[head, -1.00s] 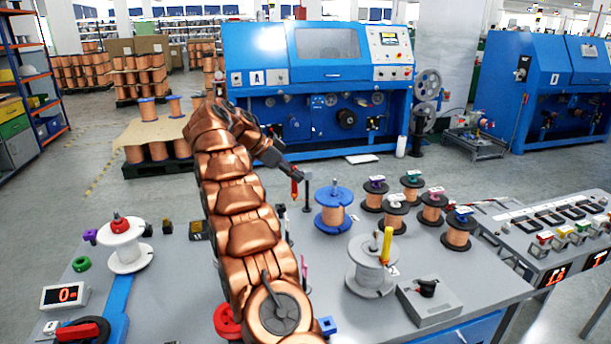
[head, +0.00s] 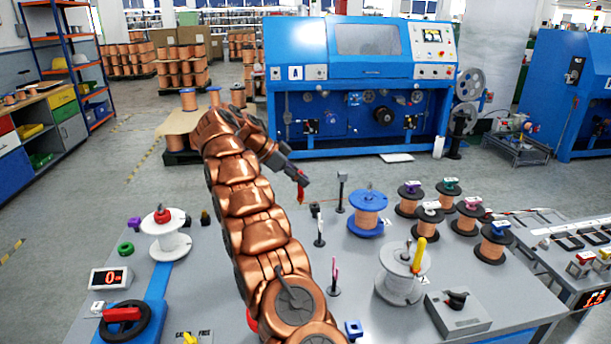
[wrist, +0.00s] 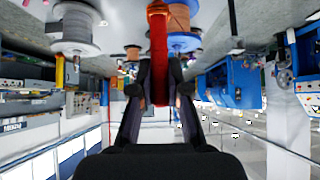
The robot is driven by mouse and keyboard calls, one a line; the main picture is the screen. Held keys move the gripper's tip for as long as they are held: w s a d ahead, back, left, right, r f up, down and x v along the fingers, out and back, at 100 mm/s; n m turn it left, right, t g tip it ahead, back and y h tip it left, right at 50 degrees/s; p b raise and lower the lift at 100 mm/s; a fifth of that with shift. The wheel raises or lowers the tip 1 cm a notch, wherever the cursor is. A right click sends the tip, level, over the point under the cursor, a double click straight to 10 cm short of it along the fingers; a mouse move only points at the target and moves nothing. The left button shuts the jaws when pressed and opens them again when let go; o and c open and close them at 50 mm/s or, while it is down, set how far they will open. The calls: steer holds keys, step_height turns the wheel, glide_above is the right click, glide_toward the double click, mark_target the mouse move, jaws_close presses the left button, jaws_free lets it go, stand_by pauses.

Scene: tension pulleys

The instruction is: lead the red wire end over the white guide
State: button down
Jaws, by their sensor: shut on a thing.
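My gripper (head: 299,178) is at the end of my copper-coloured arm, above the back part of the grey table. It is shut on the red wire end (head: 301,193), which hangs below the fingers. In the wrist view, which looks upside down, the red wire end (wrist: 158,55) sits between the two dark fingers. A slim post (head: 319,230) with a pale top and dark foot stands below and right of the gripper, apart from it. I cannot tell for sure that this is the white guide.
A taller dark post (head: 341,192) and a pink-topped post (head: 335,272) stand nearby. To the right are a blue spool (head: 368,200), a white spool (head: 400,288) and several copper spools. A white spool with a red top (head: 164,240) stands at the left.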

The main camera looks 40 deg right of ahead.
stand_by(0.3)
steer(key=shift+f+b, duration=1.55)
steer(key=shift+b, duration=0.05)
step_height(320, 180, down, 8)
steer(key=b, duration=0.7)
steer(key=shift+r+b, duration=0.15)
steer(key=shift+b, duration=0.25)
step_height(320, 180, up, 11)
steer(key=p, duration=1.1)
steer(key=shift+s+f+b, duration=0.1)
steer(key=shift+f+b, duration=0.1)
steer(key=shift+b, duration=0.15)
